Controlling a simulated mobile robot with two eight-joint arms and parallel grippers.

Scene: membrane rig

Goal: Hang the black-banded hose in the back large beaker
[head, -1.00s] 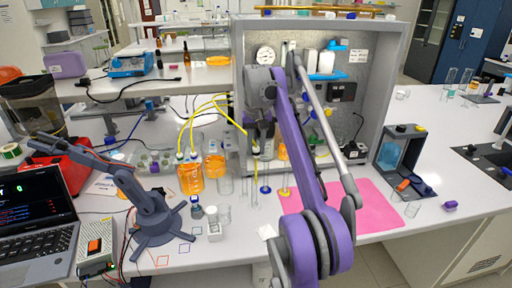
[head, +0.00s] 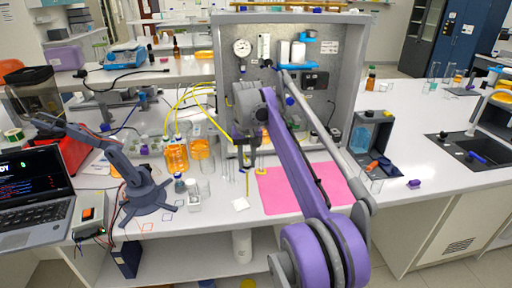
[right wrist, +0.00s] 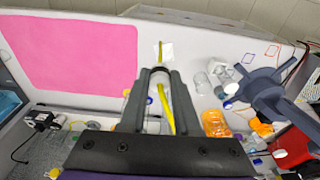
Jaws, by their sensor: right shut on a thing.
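My right gripper (head: 245,153) is shut on a yellow hose (right wrist: 165,105), which passes between its fingers. The hose's lower end hangs below the fingers, above the bench near the pink mat's left edge. I cannot make out a black band on it. To the left of my gripper stand a beaker with orange liquid (head: 201,150), an orange bottle (head: 177,157) with yellow hoses in its top, and a clear beaker (head: 204,188). I cannot tell which is the back large beaker. The right wrist view also shows the clear beaker (right wrist: 200,83). My left gripper is not in view.
A pink mat (head: 305,190) lies right of the gripper. Thin glass cylinders (head: 228,171) stand close to its left. A grey panel box (head: 335,60) rises behind. A small grey desktop arm (head: 140,185) and a laptop (head: 35,195) are at the left. A white square (head: 240,204) lies in front.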

